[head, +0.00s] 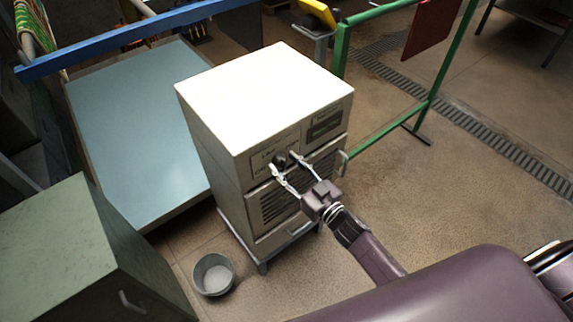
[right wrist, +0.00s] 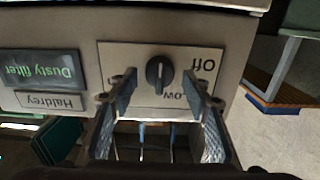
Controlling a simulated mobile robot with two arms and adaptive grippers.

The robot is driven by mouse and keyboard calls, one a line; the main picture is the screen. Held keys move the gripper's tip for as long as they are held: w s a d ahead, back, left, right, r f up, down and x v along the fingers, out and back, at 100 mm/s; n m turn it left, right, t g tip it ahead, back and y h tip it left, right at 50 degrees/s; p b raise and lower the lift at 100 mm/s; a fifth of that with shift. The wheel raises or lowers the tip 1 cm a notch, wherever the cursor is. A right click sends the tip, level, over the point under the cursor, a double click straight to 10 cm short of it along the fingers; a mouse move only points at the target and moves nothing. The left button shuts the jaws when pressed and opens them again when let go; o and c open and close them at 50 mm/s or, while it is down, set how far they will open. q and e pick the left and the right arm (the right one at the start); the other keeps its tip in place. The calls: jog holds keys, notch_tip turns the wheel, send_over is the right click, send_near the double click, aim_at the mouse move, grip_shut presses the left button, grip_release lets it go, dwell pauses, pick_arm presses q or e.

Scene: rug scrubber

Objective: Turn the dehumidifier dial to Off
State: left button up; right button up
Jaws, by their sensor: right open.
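The dehumidifier (head: 265,88) is a pale box with a white top and a dark louvred front. Its small black dial (head: 280,159) sits on the upper front panel. In the right wrist view the dial (right wrist: 160,74) is on a cream plate, and the picture is upside down. The "Off" label (right wrist: 203,65) is to its right, and "Low" is partly covered by a finger. The dial's grip ridge stands roughly vertical there. My right gripper (head: 284,163) is open, its fingers either side of the dial (right wrist: 165,92). I cannot tell whether they touch it. My left gripper is out of view.
The dehumidifier stands on a low stand. A grey bucket (head: 213,274) is on the floor before it, and a green cabinet (head: 60,245) is at the left. A blue-grey platform (head: 135,120) lies behind left. A green rail (head: 385,140) stands right; open floor lies beyond.

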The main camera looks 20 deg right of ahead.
jog(key=c, duration=1.1)
jog(key=shift+c, duration=0.2)
jog(key=shift+n, duration=0.4)
jog(key=n+b, duration=0.2)
jog(key=n, duration=0.3)
jog(key=shift+a+f+n, duration=0.1)
jog(key=shift+f+n, duration=0.05)
jog(key=shift+n, duration=0.15)
jog(key=n+b, duration=0.1)
jog(key=n, duration=0.4)
jog(key=shift+b, duration=0.35)
jog(key=shift+n, duration=0.4)
jog(key=o, duration=1.1)
jog(key=shift+s, duration=0.1)
